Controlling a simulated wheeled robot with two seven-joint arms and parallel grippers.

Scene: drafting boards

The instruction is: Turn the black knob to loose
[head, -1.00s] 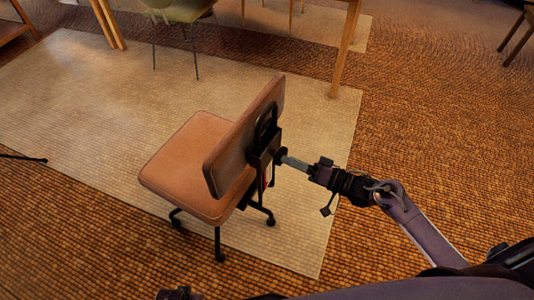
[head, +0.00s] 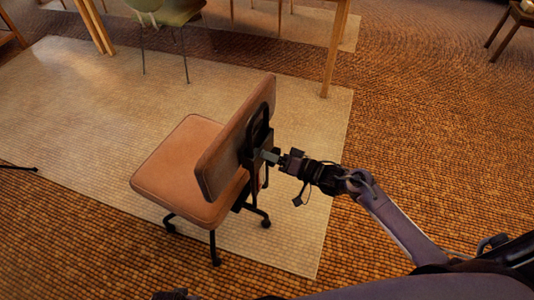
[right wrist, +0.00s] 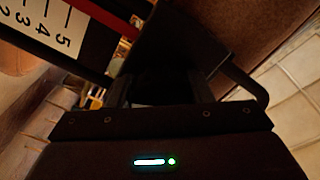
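A brown office chair (head: 178,168) stands on the pale rug, its backrest (head: 232,140) towards me. A black bracket (head: 257,135) is fixed to the back of the backrest. My right gripper (head: 270,156) is at this bracket, its grey fingers reaching its right side. The black knob cannot be made out separately in the head view. In the right wrist view the right gripper's fingers (right wrist: 162,92) stand apart around a very dark area; whether they grip the knob there is too dark to tell.
A white scale with black numbers (right wrist: 45,32) and a red strip (right wrist: 105,15) show at upper left in the wrist view. A wooden table leg (head: 335,50) and a green chair (head: 175,12) stand behind.

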